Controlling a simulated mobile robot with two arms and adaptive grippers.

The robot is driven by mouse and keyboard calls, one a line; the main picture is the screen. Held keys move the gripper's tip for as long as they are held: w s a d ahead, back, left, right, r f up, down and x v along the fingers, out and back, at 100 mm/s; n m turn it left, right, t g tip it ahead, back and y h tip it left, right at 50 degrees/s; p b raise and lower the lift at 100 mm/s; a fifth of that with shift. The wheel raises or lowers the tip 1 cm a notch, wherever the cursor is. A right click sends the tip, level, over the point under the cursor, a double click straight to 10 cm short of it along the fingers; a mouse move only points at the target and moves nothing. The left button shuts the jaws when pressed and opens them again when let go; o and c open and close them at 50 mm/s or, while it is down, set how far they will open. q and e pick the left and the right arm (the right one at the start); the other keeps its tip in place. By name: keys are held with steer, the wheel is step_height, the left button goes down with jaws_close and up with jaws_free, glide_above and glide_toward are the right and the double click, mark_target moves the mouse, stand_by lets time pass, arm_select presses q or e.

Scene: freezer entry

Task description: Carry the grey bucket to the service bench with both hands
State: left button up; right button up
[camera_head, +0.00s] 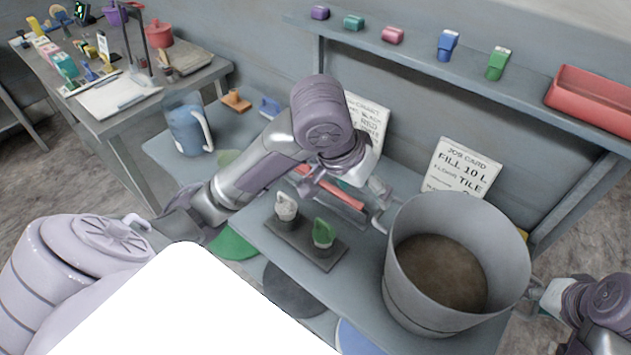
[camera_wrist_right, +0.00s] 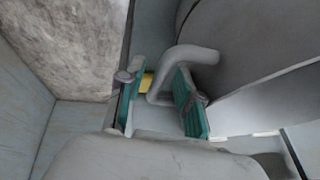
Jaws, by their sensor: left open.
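The grey bucket (camera_head: 457,205) stands upright at the right end of the grey bench, with brownish contents inside. Its left handle (camera_head: 379,222) sticks out toward my left gripper (camera_head: 350,188). That gripper is open, just left of and above the handle; whether the handle is between its fingers cannot be told. My right gripper (camera_head: 540,297) is at the bucket's right side. In the right wrist view its teal-padded fingers (camera_wrist_right: 157,103) are apart. The bucket's right handle (camera_wrist_right: 183,57) reaches down between them, nearer the right-hand pad. The bucket wall (camera_wrist_right: 250,60) shows behind.
A dark block with a white-topped and a green-topped piece (camera_head: 305,243) stands left of the bucket. A job card (camera_head: 461,167) stands behind it. A shelf (camera_head: 420,65) with small blocks and a red bin (camera_head: 592,97) runs above. A blue jug (camera_head: 187,128) stands farther left.

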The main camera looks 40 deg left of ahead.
stand_by(0.3)
steer(key=o, duration=0.8)
steer(key=shift+d, duration=0.1)
